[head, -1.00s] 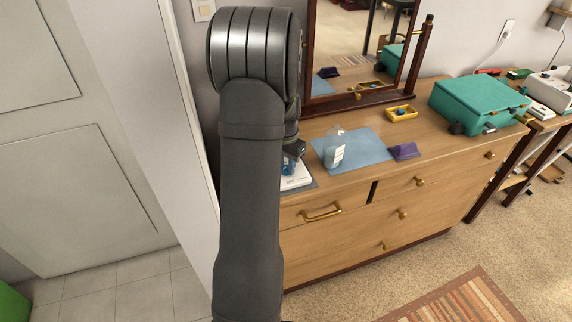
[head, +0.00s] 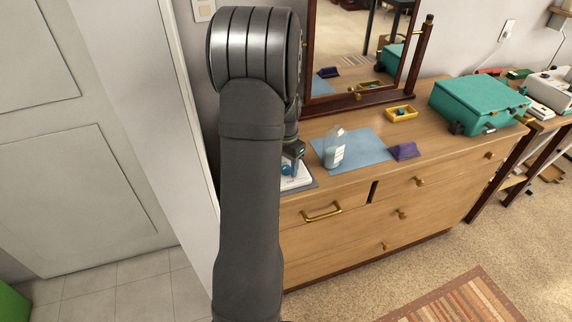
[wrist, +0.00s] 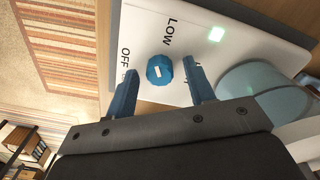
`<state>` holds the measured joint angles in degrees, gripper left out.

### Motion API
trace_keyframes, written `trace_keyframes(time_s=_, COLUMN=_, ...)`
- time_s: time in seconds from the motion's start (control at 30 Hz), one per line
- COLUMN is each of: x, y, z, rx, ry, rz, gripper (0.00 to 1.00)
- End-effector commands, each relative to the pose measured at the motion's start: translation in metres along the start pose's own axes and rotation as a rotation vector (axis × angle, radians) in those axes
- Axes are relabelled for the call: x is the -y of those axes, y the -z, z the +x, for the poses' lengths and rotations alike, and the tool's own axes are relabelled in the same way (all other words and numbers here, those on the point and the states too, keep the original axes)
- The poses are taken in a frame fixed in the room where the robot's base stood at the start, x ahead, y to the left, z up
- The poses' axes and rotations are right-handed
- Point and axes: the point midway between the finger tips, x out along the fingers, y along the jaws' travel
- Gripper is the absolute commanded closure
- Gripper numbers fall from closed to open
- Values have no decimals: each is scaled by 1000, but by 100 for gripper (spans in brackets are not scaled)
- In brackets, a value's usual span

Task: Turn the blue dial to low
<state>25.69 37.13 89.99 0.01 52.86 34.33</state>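The blue dial (wrist: 160,70) sits on a white panel (wrist: 145,25) printed with OFF to its left and LOW above it. A short white mark shows on the dial's face; I cannot tell which label it points to. My gripper (wrist: 159,66) is open, with one blue finger on each side of the dial. I see a gap at each side in this view; contact is not clear. In the head view the dial (head: 287,170) shows small on the white device (head: 297,182), partly hidden by my arm.
A round grey-blue object (wrist: 258,90) stands beside the dial, close to my right finger. On the dresser (head: 350,184) are a clear bottle (head: 335,150), a blue mat (head: 370,147), a purple object (head: 405,151), a yellow tray (head: 388,115) and a teal case (head: 475,103).

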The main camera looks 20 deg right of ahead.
Motion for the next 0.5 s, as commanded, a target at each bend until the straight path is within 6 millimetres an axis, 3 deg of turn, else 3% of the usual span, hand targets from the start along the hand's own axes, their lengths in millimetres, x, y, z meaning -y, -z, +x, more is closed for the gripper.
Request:
trace_keyframes(time_s=0.27, x=0, y=1, z=-8, rx=-2, ry=1, rz=0, gripper=51)
trace_keyframes(time_s=0.5, x=1, y=1, z=-54, rx=-5, ry=4, rz=0, gripper=51)
